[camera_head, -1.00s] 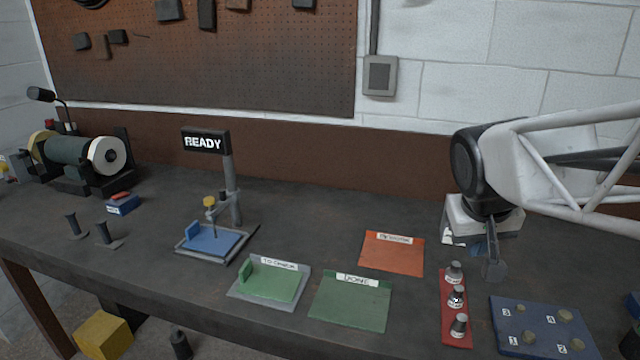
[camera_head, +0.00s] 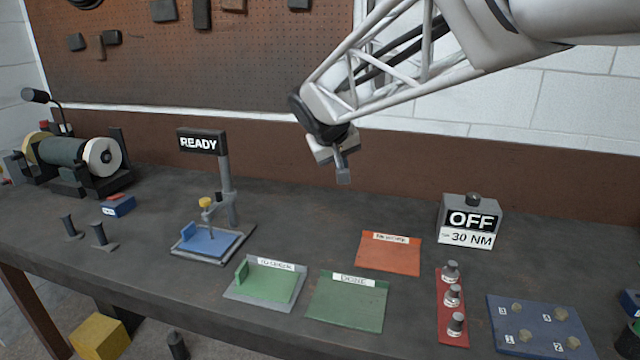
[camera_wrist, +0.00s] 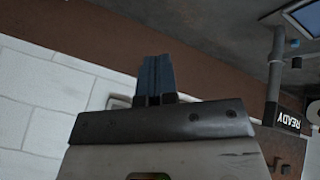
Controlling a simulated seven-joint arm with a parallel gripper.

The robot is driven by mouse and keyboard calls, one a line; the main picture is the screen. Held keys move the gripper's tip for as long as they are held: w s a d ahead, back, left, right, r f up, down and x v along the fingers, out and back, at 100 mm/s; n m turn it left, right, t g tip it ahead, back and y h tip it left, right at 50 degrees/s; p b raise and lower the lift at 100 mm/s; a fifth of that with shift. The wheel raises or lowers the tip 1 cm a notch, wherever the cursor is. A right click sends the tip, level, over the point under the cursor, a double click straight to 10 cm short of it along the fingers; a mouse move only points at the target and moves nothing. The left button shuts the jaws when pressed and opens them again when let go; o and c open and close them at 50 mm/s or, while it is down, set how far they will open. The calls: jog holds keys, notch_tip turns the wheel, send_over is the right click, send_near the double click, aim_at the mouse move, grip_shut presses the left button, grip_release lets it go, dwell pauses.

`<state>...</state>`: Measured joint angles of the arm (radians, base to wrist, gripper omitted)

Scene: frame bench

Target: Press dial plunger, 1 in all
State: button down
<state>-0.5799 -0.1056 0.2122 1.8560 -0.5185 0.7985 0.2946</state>
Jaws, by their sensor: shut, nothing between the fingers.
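The dial stand has a grey post with a black sign (camera_head: 202,142) reading READY. A yellow-topped plunger (camera_head: 205,202) stands over a blue plate (camera_head: 209,241) on the stand's grey base. The sign also shows at the right of the wrist view (camera_wrist: 288,120), with part of the blue plate (camera_wrist: 308,18) in the top right corner. My gripper (camera_head: 343,178) is shut and empty. It hangs in the air above the back of the bench, right of the stand and well apart from it. Its closed fingers (camera_wrist: 152,75) show in the wrist view.
Green TO CHECK (camera_head: 266,281) and DONE (camera_head: 347,303) mats lie at the front, an orange mat (camera_head: 388,253) behind. A box reading OFF, 30 NM (camera_head: 468,222) stands right. A red strip (camera_head: 452,308) holds small cylinders beside a numbered blue board (camera_head: 540,327). A grinder (camera_head: 75,160) stands left.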

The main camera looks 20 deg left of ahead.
jog(key=w+a+n+t+y, duration=0.1)
jog(key=w+a+n, duration=0.15)
jog(key=a, duration=1.55)
jog(key=n+t+y, duration=0.1)
jog(key=n+y, duration=0.1)
send_over(203, 200)
notch_tip(203, 200, down, 4)
jog(key=shift+s+r, duration=0.1)
jog(key=shift+f, duration=4.35)
